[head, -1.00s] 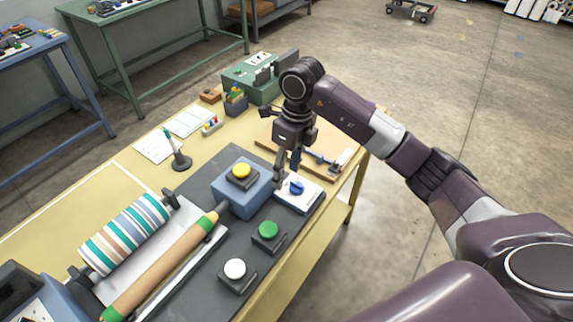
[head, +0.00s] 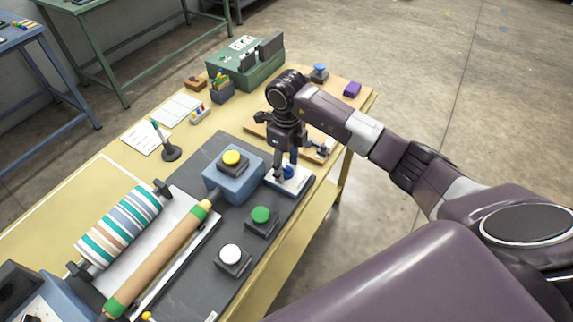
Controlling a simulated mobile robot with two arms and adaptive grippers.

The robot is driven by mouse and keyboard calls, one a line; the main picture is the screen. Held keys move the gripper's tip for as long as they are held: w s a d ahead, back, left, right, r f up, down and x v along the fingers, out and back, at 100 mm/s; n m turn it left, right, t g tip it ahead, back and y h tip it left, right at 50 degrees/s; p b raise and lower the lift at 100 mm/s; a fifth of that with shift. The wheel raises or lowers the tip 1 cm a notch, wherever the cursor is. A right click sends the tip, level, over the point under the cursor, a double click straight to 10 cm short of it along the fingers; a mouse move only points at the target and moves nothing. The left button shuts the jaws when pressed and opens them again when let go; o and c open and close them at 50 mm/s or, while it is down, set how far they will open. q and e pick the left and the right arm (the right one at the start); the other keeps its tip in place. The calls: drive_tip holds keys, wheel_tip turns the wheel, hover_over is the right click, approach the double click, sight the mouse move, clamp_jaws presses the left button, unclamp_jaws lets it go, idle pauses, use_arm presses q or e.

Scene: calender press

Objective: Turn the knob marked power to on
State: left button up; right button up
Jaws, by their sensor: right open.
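The blue knob (head: 288,173) sits on a white panel (head: 300,184) at the far right end of the dark press base. My right gripper (head: 285,171) points down at it, open, with one finger at the knob's left and the other behind it. The fingers hide part of the knob. I cannot tell whether they touch it. The marking on the panel and the direction of the knob are not readable. My left gripper is not in view.
A yellow button on a blue box (head: 224,184), a green button (head: 261,215) and a white button (head: 230,253) are near the knob. The striped roller (head: 120,227) and tan roller (head: 160,258) lie left. A wooden board (head: 325,152) is behind my gripper.

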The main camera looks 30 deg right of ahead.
drive_tip(key=c, duration=1.2)
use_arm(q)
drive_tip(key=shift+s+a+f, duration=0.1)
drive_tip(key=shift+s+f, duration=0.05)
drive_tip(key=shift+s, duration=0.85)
use_arm(e)
drive_tip(key=shift+o, duration=0.2)
drive_tip(key=shift+w, duration=0.1)
drive_tip(key=m+b, duration=0.1)
drive_tip(key=m, duration=0.4)
drive_tip(key=shift+m, duration=0.4)
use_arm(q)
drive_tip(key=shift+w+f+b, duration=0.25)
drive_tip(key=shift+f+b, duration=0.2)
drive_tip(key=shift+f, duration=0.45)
use_arm(e)
drive_tip(key=m, duration=0.6)
